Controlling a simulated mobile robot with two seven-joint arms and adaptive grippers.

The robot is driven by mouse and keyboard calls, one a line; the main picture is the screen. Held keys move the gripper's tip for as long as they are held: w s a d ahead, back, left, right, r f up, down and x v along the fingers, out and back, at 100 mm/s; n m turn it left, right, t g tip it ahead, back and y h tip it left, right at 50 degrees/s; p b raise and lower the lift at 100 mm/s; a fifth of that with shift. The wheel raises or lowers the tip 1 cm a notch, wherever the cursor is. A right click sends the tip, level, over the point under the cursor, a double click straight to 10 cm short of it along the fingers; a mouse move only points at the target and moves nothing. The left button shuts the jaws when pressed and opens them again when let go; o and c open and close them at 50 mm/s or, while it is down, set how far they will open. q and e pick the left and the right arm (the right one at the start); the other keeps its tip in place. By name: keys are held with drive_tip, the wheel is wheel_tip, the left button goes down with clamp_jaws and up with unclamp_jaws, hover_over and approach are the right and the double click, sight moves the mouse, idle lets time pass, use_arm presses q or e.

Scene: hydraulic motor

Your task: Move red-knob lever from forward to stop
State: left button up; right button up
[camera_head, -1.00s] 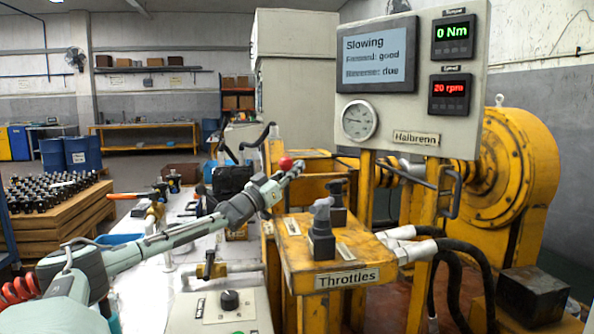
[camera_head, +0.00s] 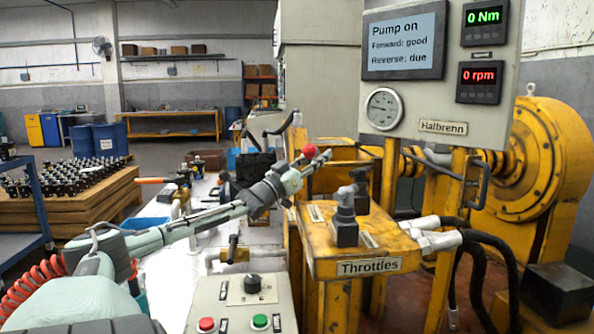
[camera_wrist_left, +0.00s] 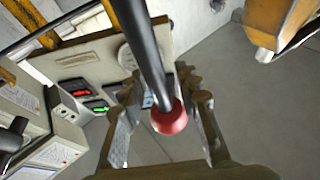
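The red knob (camera_head: 309,150) of the lever stands at the far left corner of the yellow throttle stand, with my left gripper (camera_head: 318,160) right at it. In the left wrist view the red knob (camera_wrist_left: 169,117) and its dark rod (camera_wrist_left: 146,45) lie between the two fingers of my left gripper (camera_wrist_left: 163,98). The fingers are spread, with gaps seen beside the knob. The lever's lower part is hidden in the head view. The screen (camera_head: 404,42) reads "Pump on", "Forward: good", "Reverse: due". The speed display (camera_head: 479,82) reads 0 rpm. My right gripper is not in view.
Grey throttle levers (camera_head: 346,215) stand on the yellow Throttles stand (camera_head: 368,266), close right of my gripper. A control box (camera_head: 237,290) with a black dial, red and green buttons is at the front. A dial gauge (camera_head: 384,109) and hoses are at the right.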

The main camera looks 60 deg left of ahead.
use_arm(q)
drive_tip(key=v, duration=1.1)
drive_tip(key=shift+w+r, duration=0.1)
drive_tip(key=shift+r, duration=0.05)
